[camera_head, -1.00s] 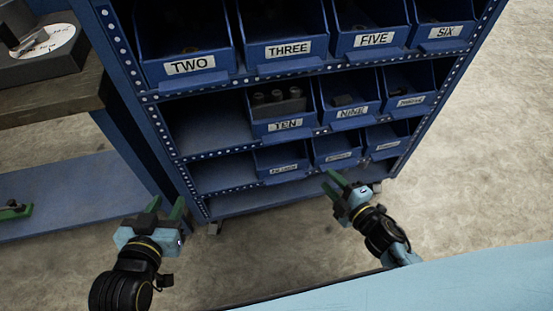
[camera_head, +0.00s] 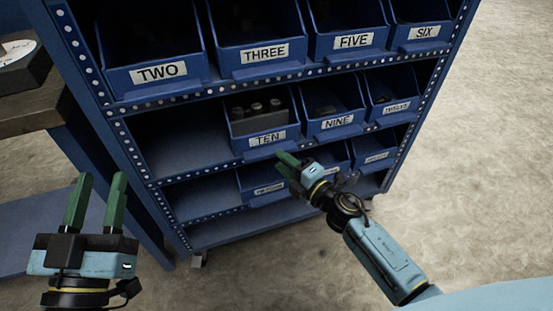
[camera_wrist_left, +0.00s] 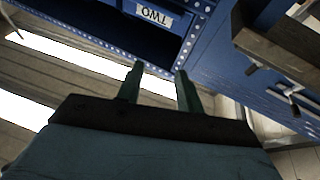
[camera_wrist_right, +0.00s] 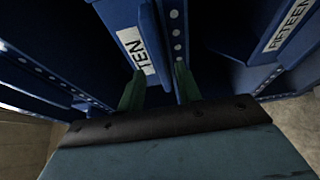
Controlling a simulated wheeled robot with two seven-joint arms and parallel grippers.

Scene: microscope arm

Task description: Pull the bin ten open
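Bin ten (camera_head: 262,141) is a blue bin with a white "TEN" label on the rack's middle shelf. My left gripper (camera_head: 97,190) is open and empty, left of the rack and away from bin ten. In the left wrist view its two fingers (camera_wrist_left: 160,82) are spread apart.
The shelf space left of ten (camera_head: 183,141) is empty. A workbench (camera_head: 35,108) stands at the left.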

